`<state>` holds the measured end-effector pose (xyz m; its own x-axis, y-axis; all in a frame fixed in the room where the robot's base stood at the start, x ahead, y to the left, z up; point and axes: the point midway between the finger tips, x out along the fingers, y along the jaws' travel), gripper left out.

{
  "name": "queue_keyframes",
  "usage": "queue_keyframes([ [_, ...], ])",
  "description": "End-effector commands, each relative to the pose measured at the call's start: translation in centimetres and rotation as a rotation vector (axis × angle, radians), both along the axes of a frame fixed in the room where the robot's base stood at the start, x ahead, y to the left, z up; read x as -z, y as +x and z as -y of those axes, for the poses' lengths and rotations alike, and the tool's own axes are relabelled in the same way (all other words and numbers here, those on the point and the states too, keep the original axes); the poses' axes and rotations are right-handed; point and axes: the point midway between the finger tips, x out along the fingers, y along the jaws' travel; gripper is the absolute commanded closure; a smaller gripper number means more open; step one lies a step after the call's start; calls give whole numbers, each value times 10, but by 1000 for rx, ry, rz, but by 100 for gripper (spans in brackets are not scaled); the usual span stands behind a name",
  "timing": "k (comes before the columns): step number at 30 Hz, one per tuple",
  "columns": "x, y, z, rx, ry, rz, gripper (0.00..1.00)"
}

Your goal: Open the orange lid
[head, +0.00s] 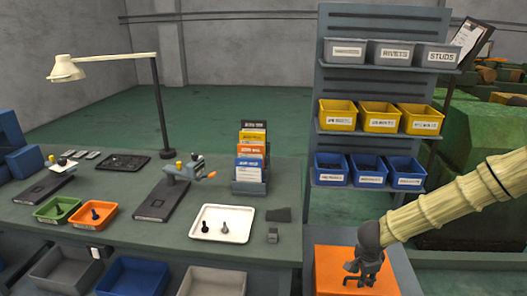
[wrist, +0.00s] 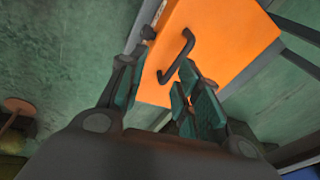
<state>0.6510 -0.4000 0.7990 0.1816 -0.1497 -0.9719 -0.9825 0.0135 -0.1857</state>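The orange lid (head: 328,262) is a flat square panel at the lower right of the head view, and it appears to lie flat. A dark bar handle (head: 350,281) stands on it. In the wrist view the orange lid (wrist: 222,38) fills the upper middle, with the handle (wrist: 177,58) just beyond my fingertips. My gripper (wrist: 163,68) is open, its fingers apart on either side of the handle's near end. I cannot tell whether they touch it. In the head view my gripper (head: 367,264) is over the lid and hides part of it.
A grey workbench (head: 120,222) with trays and tools stands left of the lid. A rack (head: 383,90) of grey, yellow and blue bins rises behind it. Green machinery (head: 480,150) is at the right, behind my arm. Open green floor lies behind the bench.

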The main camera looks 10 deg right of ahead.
Motion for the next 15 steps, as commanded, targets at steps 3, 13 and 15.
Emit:
queue_keyframes([
  [3,17,-14,-10,-88,-50,-17,67],
  [13,80,-78,-54,-491,-197,-73,67],
  [15,92,-94,-64,-582,-213,-84,67],
])
